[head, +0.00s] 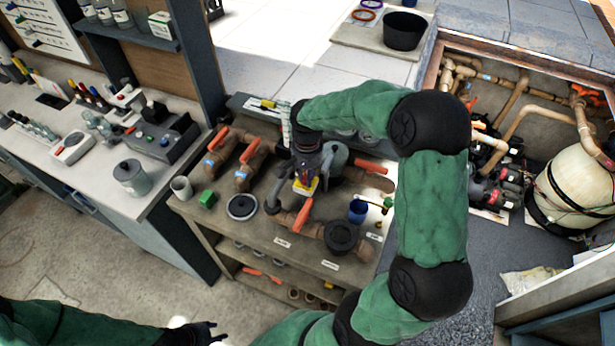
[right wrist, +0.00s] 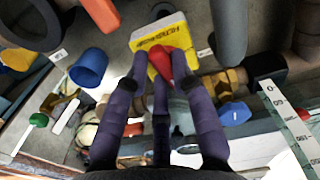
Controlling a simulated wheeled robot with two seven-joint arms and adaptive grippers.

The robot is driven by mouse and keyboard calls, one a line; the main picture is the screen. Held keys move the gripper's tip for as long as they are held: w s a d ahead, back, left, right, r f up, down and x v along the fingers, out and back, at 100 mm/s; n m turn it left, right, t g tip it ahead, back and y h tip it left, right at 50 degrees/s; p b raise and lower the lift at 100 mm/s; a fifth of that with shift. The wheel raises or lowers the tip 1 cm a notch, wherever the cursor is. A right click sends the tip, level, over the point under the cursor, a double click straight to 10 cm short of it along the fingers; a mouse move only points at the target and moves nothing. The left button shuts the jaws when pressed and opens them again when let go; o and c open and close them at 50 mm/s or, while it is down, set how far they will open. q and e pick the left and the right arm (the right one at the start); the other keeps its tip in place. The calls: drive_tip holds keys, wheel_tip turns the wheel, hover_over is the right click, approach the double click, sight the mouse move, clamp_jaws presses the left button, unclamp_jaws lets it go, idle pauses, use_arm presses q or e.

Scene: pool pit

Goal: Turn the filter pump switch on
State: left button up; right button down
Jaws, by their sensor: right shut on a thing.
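The filter pump switch is a yellow box (right wrist: 160,38) with dark lettering and a red lever (right wrist: 160,62), in the upper middle of the right wrist view. In the head view the yellow box (head: 305,186) shows on the workbench among the pipes, partly covered by my right gripper. My right gripper (right wrist: 160,80) is above the box, its purple fingers closed around the red lever. The finger pads hide part of the lever, and I cannot tell which position it is in. My left gripper (head: 212,332) is low at the left, empty and apparently open, away from the bench.
Pipes with orange-handled valves (head: 250,150) crowd the bench around the switch. A pit with pumps and a large tank (head: 577,187) lies at right.

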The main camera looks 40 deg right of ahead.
drive_tip(key=shift+m, duration=0.8)
drive_tip(key=shift+b, duration=0.3)
drive_tip(key=c, duration=1)
unclamp_jaws()
drive_tip(key=shift+c, duration=0.2)
wheel_tip(320, 180, up, 12)
drive_tip(key=shift+a+f, duration=0.1)
